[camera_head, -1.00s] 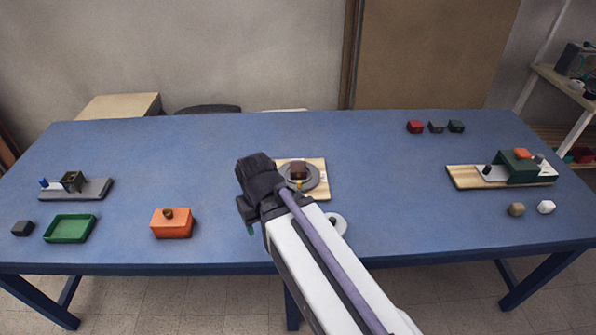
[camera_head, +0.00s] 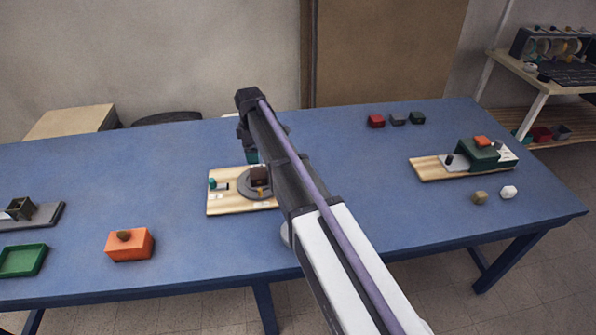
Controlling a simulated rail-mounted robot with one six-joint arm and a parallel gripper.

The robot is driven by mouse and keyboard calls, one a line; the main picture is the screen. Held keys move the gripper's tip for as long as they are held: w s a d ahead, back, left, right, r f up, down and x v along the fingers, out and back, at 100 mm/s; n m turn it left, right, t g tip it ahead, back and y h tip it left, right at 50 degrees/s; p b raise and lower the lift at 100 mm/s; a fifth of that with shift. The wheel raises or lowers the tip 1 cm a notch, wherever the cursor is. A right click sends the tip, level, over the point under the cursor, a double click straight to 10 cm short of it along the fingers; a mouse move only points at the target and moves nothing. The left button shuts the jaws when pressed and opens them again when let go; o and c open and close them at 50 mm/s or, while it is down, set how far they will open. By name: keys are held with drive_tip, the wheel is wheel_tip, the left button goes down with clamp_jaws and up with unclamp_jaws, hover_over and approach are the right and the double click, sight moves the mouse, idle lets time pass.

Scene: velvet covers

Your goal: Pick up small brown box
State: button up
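A small dark brown box (camera_head: 259,176) sits on a grey disc (camera_head: 245,187) on a light wooden board (camera_head: 225,203) in the middle of the blue table. My arm crosses in front and hides the board's right part. My gripper (camera_head: 252,156) is at the far end of the arm, just behind and above the brown box in the picture. A small teal part shows there. The fingers are too small and hidden to tell whether they are open or shut. I see no clear contact with the box.
An orange box (camera_head: 130,246) with a brown lump on top and a green tray (camera_head: 22,261) stand at left. A board with a green block (camera_head: 478,154) is at right, near a tan lump (camera_head: 479,197) and a white one (camera_head: 508,192). Three small boxes (camera_head: 397,119) stand at the back.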

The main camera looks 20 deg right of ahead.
sight(257, 174)
drive_tip(key=f+b, duration=0.2)
drive_tip(key=f+n+b, duration=0.1)
drive_tip(key=f+b, duration=0.1)
drive_tip(key=a+f+n+b, duration=0.1)
drive_tip(key=f+b, duration=0.1)
drive_tip(key=shift+s, duration=0.2)
drive_tip(key=f+b, duration=0.5)
drive_tip(key=shift+s+d+f, duration=0.1)
drive_tip(key=shift+d, duration=0.1)
drive_tip(key=shift+r, duration=0.25)
drive_tip(key=c, duration=1)
